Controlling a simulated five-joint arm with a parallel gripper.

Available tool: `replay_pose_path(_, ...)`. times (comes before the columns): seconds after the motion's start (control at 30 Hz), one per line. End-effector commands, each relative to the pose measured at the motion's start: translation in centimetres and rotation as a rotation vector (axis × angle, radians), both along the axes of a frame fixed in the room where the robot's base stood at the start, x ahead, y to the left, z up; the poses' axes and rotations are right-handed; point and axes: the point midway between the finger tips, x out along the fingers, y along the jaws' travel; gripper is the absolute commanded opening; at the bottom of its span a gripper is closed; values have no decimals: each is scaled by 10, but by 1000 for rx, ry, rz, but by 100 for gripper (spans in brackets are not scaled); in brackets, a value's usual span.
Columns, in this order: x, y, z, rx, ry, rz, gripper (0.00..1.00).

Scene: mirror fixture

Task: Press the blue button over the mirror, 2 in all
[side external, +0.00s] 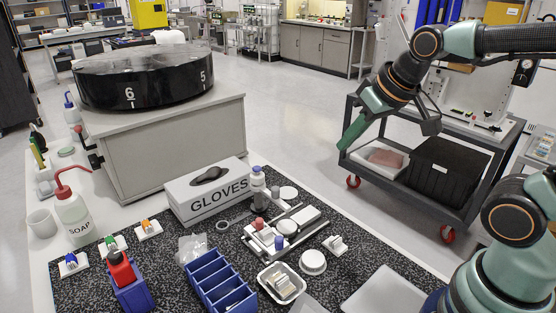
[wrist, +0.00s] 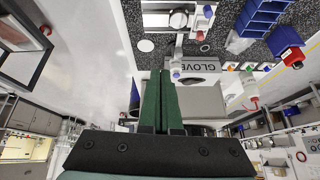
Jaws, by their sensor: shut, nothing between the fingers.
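The mirror fixture (side external: 297,222) lies on the speckled mat, with a round pale disc (side external: 286,227) that looks like its mirror. A blue-topped button (side external: 279,242) and a red-topped one (side external: 259,224) stand beside the disc. My gripper (side external: 345,147) has green fingers, shut and empty, hanging in the air to the upper right, well apart from the fixture. The fingers (wrist: 161,73) also show together in the wrist view.
A cart (side external: 410,165) stands below my gripper. Air above the fixture looks clear.

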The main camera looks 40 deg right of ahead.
Motion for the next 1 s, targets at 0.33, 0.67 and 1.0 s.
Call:
replay_pose_path(0.33, 97, 21, 4, 178, -107, -214, 0)
replay_pose_path(0.67, 179, 46, -12, 365, -194, -385, 0)
replay_pose_path(1.0, 207, 57, -21, 445, -228, -448, 0)
